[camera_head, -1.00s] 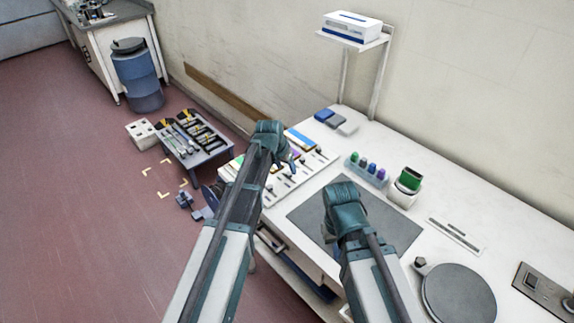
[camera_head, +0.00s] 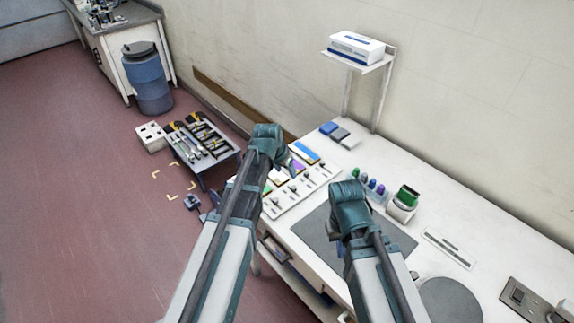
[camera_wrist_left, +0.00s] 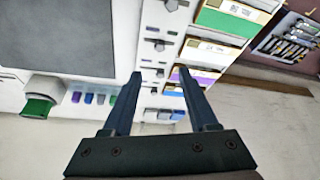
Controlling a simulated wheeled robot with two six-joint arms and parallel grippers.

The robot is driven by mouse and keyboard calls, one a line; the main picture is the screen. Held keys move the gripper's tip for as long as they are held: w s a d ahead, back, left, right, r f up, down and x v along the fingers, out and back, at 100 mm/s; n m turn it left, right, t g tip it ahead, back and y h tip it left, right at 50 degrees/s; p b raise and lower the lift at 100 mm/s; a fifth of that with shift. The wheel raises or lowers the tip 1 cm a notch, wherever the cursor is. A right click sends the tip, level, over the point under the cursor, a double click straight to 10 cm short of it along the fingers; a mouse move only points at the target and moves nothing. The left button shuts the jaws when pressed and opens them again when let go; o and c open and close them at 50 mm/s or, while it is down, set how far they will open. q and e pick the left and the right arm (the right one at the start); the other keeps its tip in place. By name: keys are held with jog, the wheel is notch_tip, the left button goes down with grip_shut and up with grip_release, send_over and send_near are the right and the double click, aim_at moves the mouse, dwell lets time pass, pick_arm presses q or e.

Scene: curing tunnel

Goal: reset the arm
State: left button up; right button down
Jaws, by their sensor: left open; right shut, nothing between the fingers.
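My left gripper (camera_head: 284,162) is over the white tool panel on the bench. In the left wrist view its two fingers (camera_wrist_left: 159,74) are spread apart with nothing between them. Below them the white panel (camera_wrist_left: 155,62) shows small dark tools in a column. My right gripper (camera_head: 346,222) hangs over the dark grey mat (camera_head: 318,232). Its fingers are mostly hidden behind its own wrist, and no held object shows. Both arms reach forward from the bottom of the head view.
The white bench holds a green-topped device (camera_head: 405,200), a row of coloured bottles (camera_head: 371,186) and a round grey plate (camera_head: 449,301). A shelf with a white box (camera_head: 356,47) stands behind. A low tool stand (camera_head: 201,142) and a blue barrel (camera_head: 147,78) are on the red floor.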

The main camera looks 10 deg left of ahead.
pick_arm(q)
jog(key=s+d+f+g+y, duration=0.1)
jog(key=s+d, duration=0.1)
jog(key=s, duration=0.6)
jog(key=s+d+f+g+y+b, duration=0.1)
jog(key=s+d+g, duration=0.1)
jog(key=s, duration=0.6)
jog(key=s+d+f+g+y+b, duration=0.1)
jog(key=s+d, duration=0.3)
jog(key=s, duration=0.4)
jog(key=shift+s+d+f+g, duration=0.15)
jog(key=shift+s+f+g, duration=0.1)
jog(key=shift+s+g, duration=0.15)
